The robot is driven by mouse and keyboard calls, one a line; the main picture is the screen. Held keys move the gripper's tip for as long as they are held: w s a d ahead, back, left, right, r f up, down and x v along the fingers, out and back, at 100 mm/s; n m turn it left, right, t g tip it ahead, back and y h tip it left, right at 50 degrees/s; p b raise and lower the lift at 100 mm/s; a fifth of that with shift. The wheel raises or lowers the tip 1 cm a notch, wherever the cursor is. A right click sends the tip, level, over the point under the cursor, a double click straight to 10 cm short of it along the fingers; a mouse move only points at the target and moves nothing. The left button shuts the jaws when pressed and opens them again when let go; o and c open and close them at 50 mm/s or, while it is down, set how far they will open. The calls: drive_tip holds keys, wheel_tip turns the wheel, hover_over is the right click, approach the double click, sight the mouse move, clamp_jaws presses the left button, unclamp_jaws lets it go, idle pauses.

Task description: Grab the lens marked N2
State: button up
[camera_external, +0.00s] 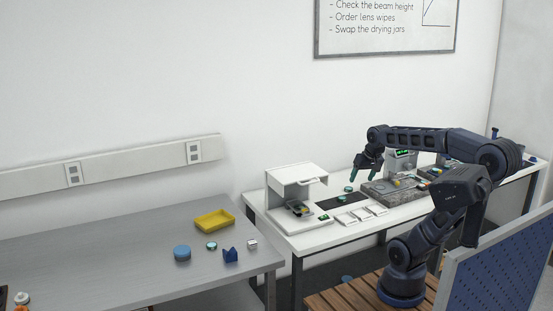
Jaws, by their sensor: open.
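My gripper (366,177) is open and empty, with its fingers pointing down above the white bench, over the right end of a dark mat. A small round green-and-dark piece (348,189), perhaps a lens, sits near the back of this mat, below and left of my fingers. A similar round piece (342,199) sits closer to the front of the mat. Another round piece with a teal top (211,246) lies on the grey table. Any markings are too small to read, so I cannot tell which one is N2.
A white instrument with a raised cover (296,181) stands left of the mat. White cards (361,214) lie along the bench front. A grey stone-like base (392,192) with an instrument stands right. The grey table (130,265) holds a yellow tray (214,220) and a blue cylinder (182,254).

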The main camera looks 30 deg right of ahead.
drive_tip(key=w+a+r+m+g, duration=0.1)
drive_tip(key=w+a+m, duration=0.1)
drive_tip(key=w+a, duration=0.4)
drive_tip(key=w+a+r+m, duration=0.1)
drive_tip(key=w+a+m, duration=0.25)
drive_tip(key=w, duration=0.55)
drive_tip(key=m+g, duration=0.3)
drive_tip(key=m, duration=0.8)
hover_over(212, 243)
wheel_tip(212, 243, down, 24)
drive_tip(key=shift+h, duration=0.3)
wheel_tip(212, 243, down, 10)
drive_tip(key=shift+s+a+r, duration=0.1)
drive_tip(key=shift+a, duration=0.05)
drive_tip(key=c, duration=1.1)
